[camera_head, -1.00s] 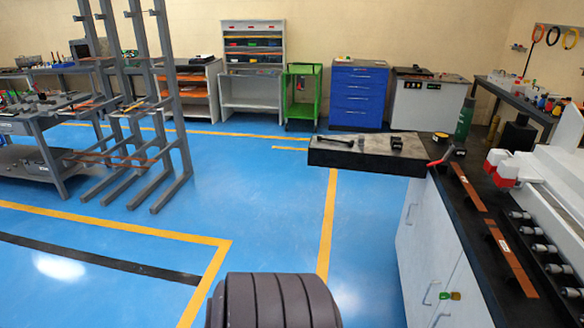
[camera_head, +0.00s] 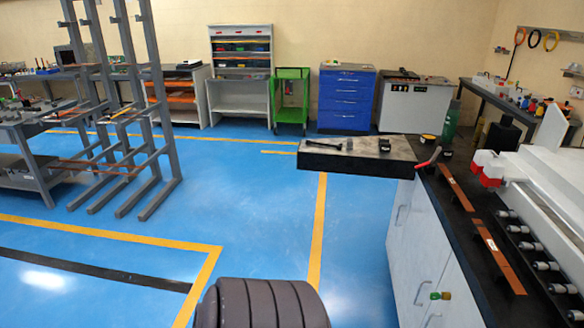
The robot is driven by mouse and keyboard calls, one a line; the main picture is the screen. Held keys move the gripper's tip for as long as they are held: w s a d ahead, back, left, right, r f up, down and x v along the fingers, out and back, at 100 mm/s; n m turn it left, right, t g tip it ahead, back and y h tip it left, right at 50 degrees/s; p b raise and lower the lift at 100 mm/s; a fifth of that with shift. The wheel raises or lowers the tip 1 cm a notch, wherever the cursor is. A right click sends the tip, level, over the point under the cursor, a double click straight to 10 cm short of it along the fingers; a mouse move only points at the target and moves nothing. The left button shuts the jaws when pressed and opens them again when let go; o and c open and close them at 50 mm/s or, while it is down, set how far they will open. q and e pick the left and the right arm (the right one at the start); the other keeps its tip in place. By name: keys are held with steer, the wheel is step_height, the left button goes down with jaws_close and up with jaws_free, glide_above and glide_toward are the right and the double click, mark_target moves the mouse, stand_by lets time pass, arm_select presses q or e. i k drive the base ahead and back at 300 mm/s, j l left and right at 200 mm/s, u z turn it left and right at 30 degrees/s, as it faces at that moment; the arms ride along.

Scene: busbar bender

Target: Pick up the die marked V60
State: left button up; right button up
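No marking V60 can be read at this distance, so I cannot tell which piece is that die. A small dark block (camera_head: 385,145) sits on the dark slab (camera_head: 350,163) that juts out at the left end of the right-hand bench. A dark hammer-like tool (camera_head: 328,144) lies on the same slab, to the left of the block. Neither of my grippers is in view.
The white-fronted bench (camera_head: 412,245) carries copper bars (camera_head: 455,190), a red handle (camera_head: 429,159) and a white machine (camera_head: 540,185) with red parts. A grey rack (camera_head: 150,100) stands at left. Blue floor (camera_head: 260,215) between them is clear.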

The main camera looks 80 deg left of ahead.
mark_target(447, 153)
steer(key=i+j, duration=0.1)
steer(key=j, duration=0.35)
steer(key=i+j, duration=0.1)
steer(key=j, duration=0.4)
steer(key=i+j, duration=0.1)
steer(key=j, duration=0.35)
steer(key=i+j, duration=0.1)
steer(key=j, duration=0.4)
